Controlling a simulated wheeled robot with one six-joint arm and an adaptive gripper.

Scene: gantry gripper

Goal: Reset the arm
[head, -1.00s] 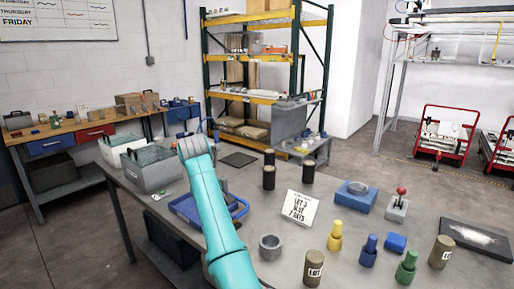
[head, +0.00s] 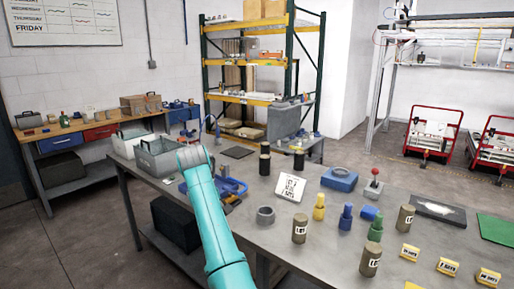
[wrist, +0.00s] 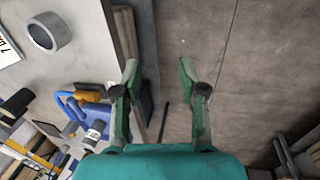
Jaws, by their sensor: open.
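My turquoise arm (head: 213,225) reaches up from the bottom of the head view, over the near left part of the grey table (head: 255,240). Its far end is by the grey bin and the blue tray; the fingers are hidden there. In the wrist view my gripper (wrist: 157,75) has its two green fingers wide apart, with nothing between them. Bare floor shows behind the fingers, and the table edge lies just left of them.
On the table stand a grey bin (head: 158,158), blue tray (head: 230,187), grey ring (head: 265,215), white sign (head: 290,187), blue block with a ring (head: 339,179), several cylinders and yellow labels (head: 447,266). A shelf rack (head: 262,97) stands behind.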

